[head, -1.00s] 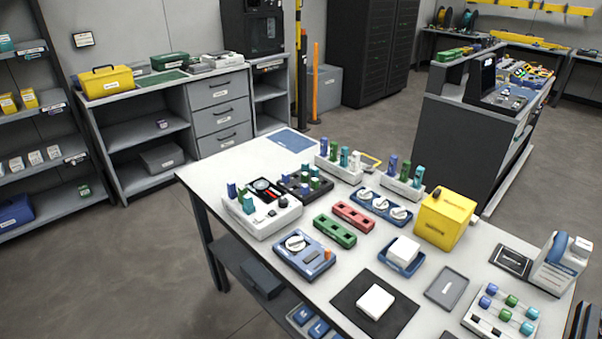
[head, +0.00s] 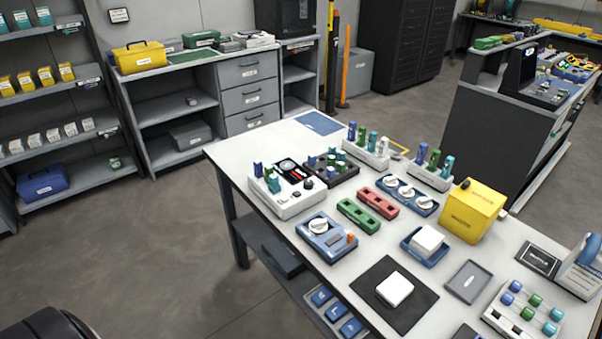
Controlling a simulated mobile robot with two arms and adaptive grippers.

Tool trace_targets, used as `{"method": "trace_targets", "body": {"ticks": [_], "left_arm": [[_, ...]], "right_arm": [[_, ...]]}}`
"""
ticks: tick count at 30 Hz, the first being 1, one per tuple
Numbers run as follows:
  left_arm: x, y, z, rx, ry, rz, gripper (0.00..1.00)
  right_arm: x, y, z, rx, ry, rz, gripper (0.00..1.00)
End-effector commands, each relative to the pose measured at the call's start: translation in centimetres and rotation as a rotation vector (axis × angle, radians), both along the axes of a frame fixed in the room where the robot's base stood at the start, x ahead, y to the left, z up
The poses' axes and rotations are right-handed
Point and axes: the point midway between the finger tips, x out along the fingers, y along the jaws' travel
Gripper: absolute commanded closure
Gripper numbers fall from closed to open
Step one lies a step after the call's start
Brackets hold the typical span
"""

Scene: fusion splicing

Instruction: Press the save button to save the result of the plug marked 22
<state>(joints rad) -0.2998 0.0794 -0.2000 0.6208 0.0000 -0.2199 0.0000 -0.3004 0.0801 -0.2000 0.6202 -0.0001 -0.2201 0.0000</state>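A white tester (head: 299,203) with a dial, a red-and-black panel and dark knobs stands on the left part of the white table. Blue and green plugs (head: 268,177) stand upright at its left edge. A blue device (head: 326,238) with a white round dial, a grey part and a small orange button (head: 350,238) is in front of it. Other upright plugs stand in a dark block (head: 333,169) and in white racks (head: 367,152) behind. The number 22 and any save label are too small to read. Neither gripper shows.
Green (head: 358,215) and red (head: 378,203) holders, a blue three-knob block (head: 407,196), a yellow box (head: 471,211), a black mat (head: 394,317) and a grey tray (head: 468,283) crowd the table.

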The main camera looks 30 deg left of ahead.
Motion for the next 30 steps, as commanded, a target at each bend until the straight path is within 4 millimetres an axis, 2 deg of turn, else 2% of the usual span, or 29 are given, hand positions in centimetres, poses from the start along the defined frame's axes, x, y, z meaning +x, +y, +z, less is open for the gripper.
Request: {"method": "trace_targets", "body": {"ticks": [8, 30], "left_arm": [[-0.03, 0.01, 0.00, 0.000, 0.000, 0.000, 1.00], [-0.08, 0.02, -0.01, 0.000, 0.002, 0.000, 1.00]], "right_arm": [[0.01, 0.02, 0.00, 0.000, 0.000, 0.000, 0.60], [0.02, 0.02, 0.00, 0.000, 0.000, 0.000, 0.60]]}}
